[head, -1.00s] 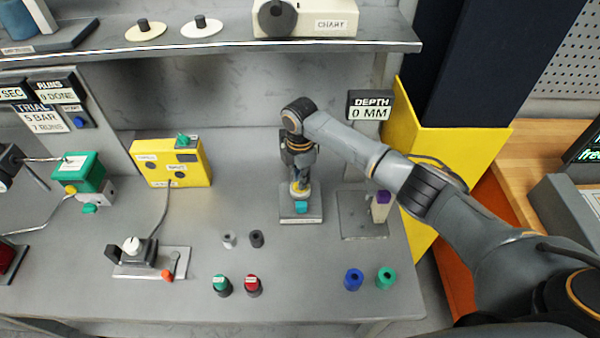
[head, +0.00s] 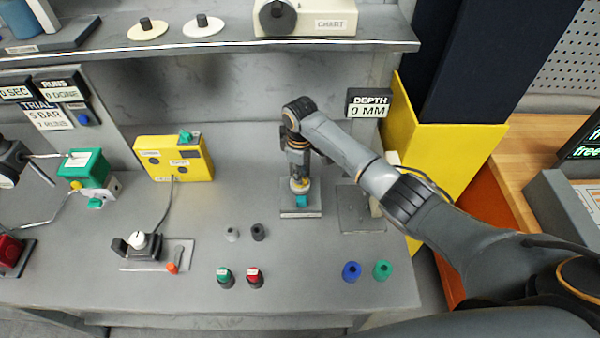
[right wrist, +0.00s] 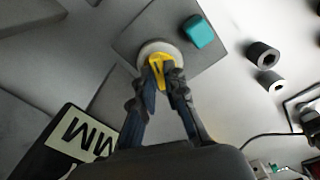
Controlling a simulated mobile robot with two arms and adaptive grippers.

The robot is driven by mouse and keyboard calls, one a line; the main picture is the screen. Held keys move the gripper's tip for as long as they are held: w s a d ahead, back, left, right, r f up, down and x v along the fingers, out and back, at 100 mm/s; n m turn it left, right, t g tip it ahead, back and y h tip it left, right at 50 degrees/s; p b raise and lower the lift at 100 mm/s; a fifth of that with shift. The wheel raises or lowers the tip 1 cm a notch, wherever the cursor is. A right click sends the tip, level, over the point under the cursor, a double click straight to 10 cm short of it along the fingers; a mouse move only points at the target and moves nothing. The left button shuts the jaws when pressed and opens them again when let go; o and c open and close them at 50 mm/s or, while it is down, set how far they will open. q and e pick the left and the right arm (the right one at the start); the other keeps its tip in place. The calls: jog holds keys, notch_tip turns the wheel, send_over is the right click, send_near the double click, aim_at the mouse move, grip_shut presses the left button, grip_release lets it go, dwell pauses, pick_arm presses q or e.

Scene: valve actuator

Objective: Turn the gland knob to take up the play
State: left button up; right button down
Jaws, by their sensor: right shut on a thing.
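The gland knob is a yellow bar-shaped knob (right wrist: 158,72) on a round pale collar (right wrist: 152,50), seen in the right wrist view. It stands on a grey base plate (head: 301,212) in the middle of the bench, with a teal block (head: 302,201) in front of it. My right gripper (head: 299,182) reaches down from above. Its two fingers (right wrist: 165,80) are closed on the yellow knob, one on each side, and cover part of it. A sign (head: 369,103) behind reads DEPTH 0 MM.
Blue (head: 351,271) and green (head: 383,270) knobs stand at the front right. Green (head: 224,277) and red (head: 255,277) ones stand at the front left. A yellow box (head: 174,160) with a cable is to the left. A shelf (head: 200,52) overhangs the back.

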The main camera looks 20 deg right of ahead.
jog(key=m, duration=0.6)
jog(key=shift+m, duration=0.3)
jog(key=m, duration=0.5)
jog(key=shift+w, duration=0.1)
jog(key=shift+r, duration=0.1)
jog(key=c, duration=1.4)
grip_release()
notch_tip(320, 180, up, 12)
jog(key=shift+f, duration=0.1)
